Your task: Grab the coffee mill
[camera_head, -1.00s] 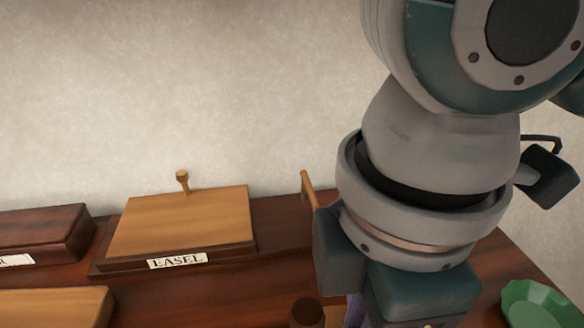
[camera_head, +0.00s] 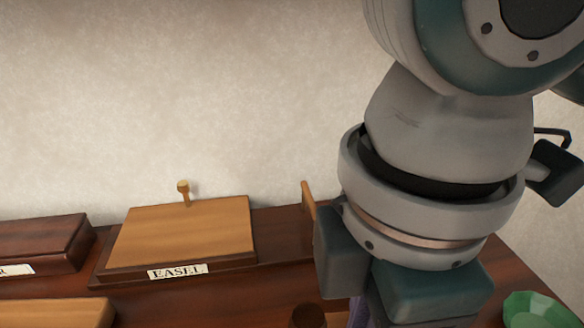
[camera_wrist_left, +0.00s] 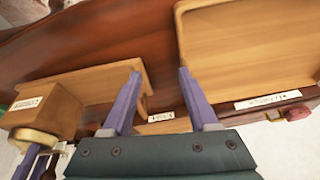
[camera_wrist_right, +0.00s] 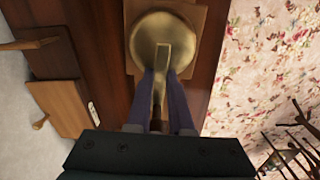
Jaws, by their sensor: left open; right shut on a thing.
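The coffee mill shows in the right wrist view as a round brass top (camera_wrist_right: 150,42) on a square wooden body, with a metal crank arm across it. My right gripper (camera_wrist_right: 163,78) is shut on the crank part over the brass top. In the left wrist view, a labelled wooden box with a brass top (camera_wrist_left: 35,136), which looks like the same mill, is at the lower left. My left gripper (camera_wrist_left: 160,74) is open and empty, with its purple fingers apart above the dark table. In the head view, my right wrist hides the mill.
A wooden board on a base labelled EASEL (camera_head: 185,228) stands on the dark table (camera_head: 285,235). A dark box (camera_head: 40,243) is left of it. A green dish (camera_head: 538,308) is at the lower right. Wooden stands (camera_wrist_left: 250,45) lie near my left fingers.

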